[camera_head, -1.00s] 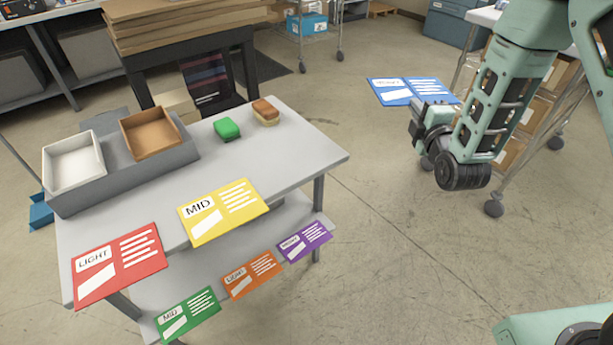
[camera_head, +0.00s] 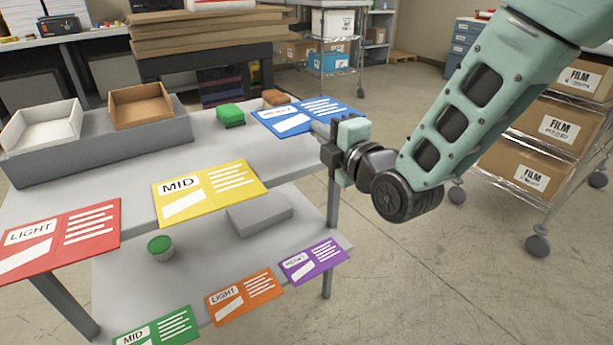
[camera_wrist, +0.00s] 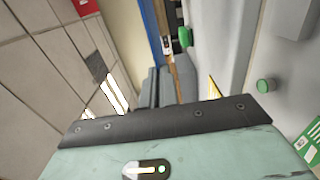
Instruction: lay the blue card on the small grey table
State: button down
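The blue card (camera_head: 300,115) is in my gripper (camera_head: 335,140), lying roughly flat over the far right part of the small grey table (camera_head: 120,188). My gripper is shut on the card's near right edge. Whether the card touches the tabletop or is just above it I cannot tell.
On the table are a green block (camera_head: 230,115), a brown block (camera_head: 274,97) and a grey holder with white (camera_head: 45,125) and brown (camera_head: 140,106) trays. Red (camera_head: 62,240), yellow (camera_head: 210,188) and other cards line the front edges. Wire shelving (camera_head: 535,165) stands right.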

notch_tip(320, 180, down, 10)
jog(key=b, duration=0.1)
jog(key=shift+s+a, duration=0.15)
jog(key=shift+a, duration=0.1)
jog(key=shift+f+b, duration=0.2)
jog(key=shift+b, duration=0.15)
jog(key=c, duration=1.7)
grip_release()
jog(key=shift+r, duration=0.1)
